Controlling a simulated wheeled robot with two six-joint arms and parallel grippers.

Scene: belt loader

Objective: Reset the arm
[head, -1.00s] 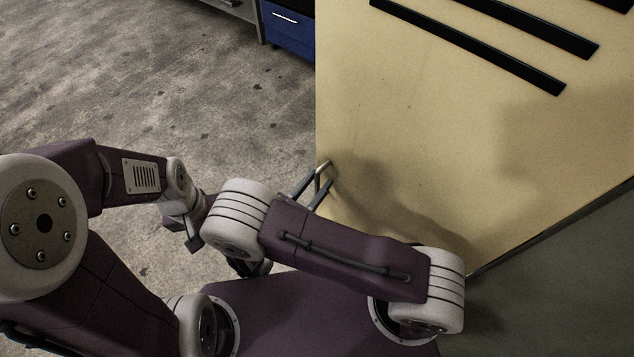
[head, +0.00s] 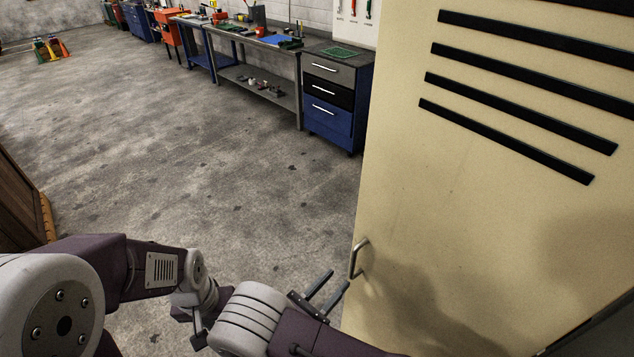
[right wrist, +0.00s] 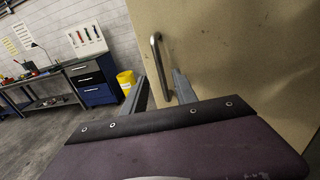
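In the right wrist view the handle (right wrist: 160,66) shows beyond and between the fingertips (right wrist: 161,76), seemingly not gripped. My left arm comes in from the left and folds in front of me. Its gripper (head: 197,325) is partly in view low down, partly covered by my right arm, and its fingers cannot be made out clearly.
The cream panel with black slots (head: 520,100) fills the right side, close to my right arm. A workbench (head: 255,92) and a blue drawer cabinet (head: 333,121) stand at the back. A brown wooden object (head: 18,205) is at the left edge. The floor between is clear.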

